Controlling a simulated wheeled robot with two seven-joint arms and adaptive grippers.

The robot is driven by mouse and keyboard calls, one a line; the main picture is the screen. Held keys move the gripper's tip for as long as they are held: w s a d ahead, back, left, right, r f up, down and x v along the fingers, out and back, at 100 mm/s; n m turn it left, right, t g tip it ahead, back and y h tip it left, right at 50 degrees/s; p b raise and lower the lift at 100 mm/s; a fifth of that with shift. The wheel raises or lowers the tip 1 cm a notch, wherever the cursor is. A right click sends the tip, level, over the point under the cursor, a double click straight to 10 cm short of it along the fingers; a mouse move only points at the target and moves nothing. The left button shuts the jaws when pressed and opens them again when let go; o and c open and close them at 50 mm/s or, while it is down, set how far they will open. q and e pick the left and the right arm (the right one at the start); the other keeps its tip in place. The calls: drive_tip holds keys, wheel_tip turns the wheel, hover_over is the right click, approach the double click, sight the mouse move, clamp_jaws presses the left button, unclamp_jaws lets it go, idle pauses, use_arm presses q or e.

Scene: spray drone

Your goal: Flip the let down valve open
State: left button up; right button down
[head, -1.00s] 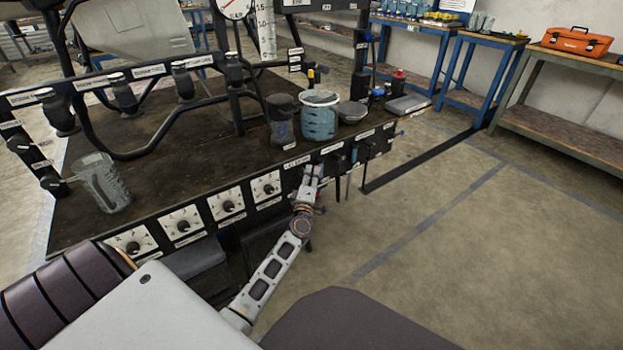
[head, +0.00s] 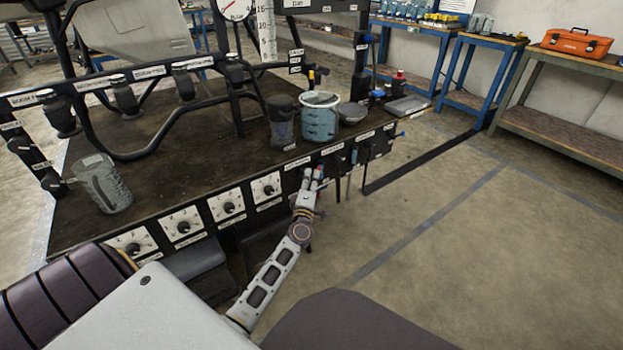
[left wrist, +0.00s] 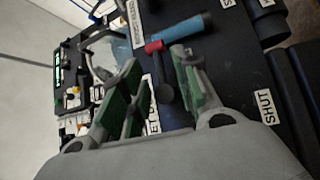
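My left gripper (head: 312,178) is at the front face of the dark bench, right of the dial plates. In the left wrist view its two fingers (left wrist: 158,60) are spread apart, with green inner sides. A short black lever with a rounded end (left wrist: 163,92) shows in the gap between them; I cannot tell whether a finger touches it. A red piece (left wrist: 153,47) and a blue handle (left wrist: 180,28) lie just beyond the fingertips. A partly hidden white label (left wrist: 152,112) sits by the left finger, and a "SHUT" label (left wrist: 265,106) is at right. My right gripper is out of view.
A teal-banded container (head: 319,120) and a dark cup (head: 281,122) stand on the bench top above my gripper. A clear cup (head: 102,183) stands at left. More black levers (head: 366,148) line the front face to the right. The floor at right is open.

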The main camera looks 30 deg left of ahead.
use_arm(q)
drive_tip(key=v, duration=1)
drive_tip(key=shift+s, duration=0.3)
drive_tip(key=shift+d, duration=0.1)
drive_tip(key=shift+f, duration=0.1)
idle(0.5)
